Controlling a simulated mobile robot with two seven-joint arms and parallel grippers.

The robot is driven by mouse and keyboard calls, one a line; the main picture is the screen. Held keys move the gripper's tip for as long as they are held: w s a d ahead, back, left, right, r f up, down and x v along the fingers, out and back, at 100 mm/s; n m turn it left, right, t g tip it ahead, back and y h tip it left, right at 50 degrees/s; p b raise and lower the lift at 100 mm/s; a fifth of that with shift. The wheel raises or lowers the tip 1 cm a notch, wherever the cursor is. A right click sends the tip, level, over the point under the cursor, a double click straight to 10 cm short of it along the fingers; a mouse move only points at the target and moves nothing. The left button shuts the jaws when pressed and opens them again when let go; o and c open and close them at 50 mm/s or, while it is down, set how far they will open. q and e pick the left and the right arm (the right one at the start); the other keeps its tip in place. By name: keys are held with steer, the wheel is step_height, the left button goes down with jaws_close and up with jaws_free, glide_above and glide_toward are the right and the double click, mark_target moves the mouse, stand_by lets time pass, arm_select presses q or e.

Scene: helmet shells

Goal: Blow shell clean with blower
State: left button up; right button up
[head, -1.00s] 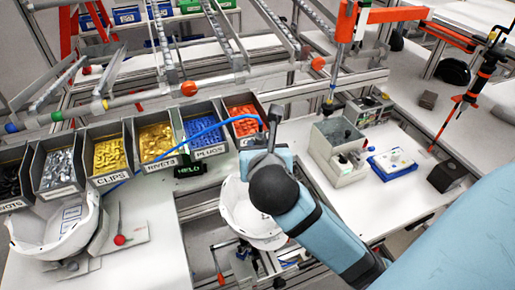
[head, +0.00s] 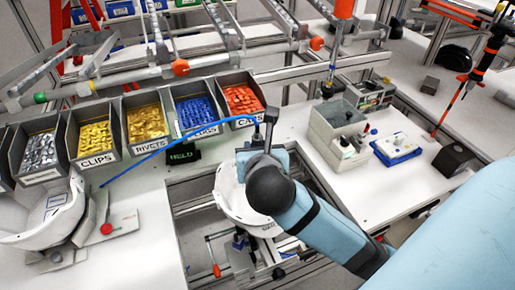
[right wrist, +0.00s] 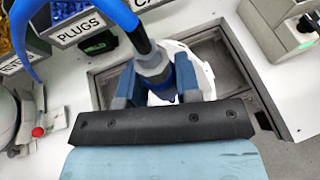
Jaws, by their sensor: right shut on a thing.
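A white helmet shell (head: 230,200) sits over the opening in the bench, partly hidden under my right arm. It also shows in the right wrist view (right wrist: 206,72) behind the fingers. My right gripper (head: 262,158) is above the shell's far side. In the right wrist view its two blue-grey fingers (right wrist: 156,84) are shut on the blower (right wrist: 152,62), which has a blue and grey body and a dark upper part. A blue hose (head: 180,139) runs from it to the left. Whether the blower touches the shell cannot be told. My left gripper is out of view.
A second white shell (head: 42,222) stands at the left beside a red-knobbed stand (head: 106,228). A row of grey bins with clips (head: 95,137), rivets and plugs lines the back. A grey box (head: 338,130) and a blue-white device (head: 397,148) stand on the right bench.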

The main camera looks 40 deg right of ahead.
jaws_close()
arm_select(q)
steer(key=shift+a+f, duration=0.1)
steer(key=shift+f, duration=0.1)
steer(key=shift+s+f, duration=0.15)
arm_select(e)
steer(key=shift+a, duration=0.15)
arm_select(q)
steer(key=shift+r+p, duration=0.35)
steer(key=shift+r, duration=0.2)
arm_select(e)
steer(key=shift+w+a, duration=0.2)
steer(key=shift+a, duration=0.45)
steer(key=shift+w+a, duration=0.15)
steer(key=shift+a, duration=0.5)
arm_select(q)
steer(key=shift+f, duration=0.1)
arm_select(e)
steer(key=shift+w, duration=0.15)
